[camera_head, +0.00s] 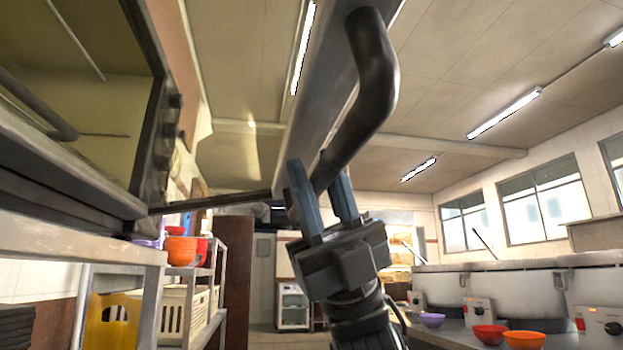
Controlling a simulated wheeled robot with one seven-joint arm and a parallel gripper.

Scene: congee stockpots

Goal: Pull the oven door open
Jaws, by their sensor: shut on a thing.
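The oven (70,170) is at the left, with its dark-framed opening facing the middle of the view. The oven door (318,85) stands open, away from the opening, and shows as a pale slab seen nearly edge-on. A dark bar joins the oven body to the door's lower end. The door's thick black handle (372,85) curves along its right side. My gripper (320,178) is shut on the lower part of this handle, one finger on each side. The left finger overlaps the door's edge; I cannot tell whether it touches the door.
A shelf rack (195,318) with orange bowls (181,250) and a yellow crate (112,322) stand below and beside the oven. Large stockpots (515,292) line a counter at the right, with several bowls in front. Floor shows in the middle distance.

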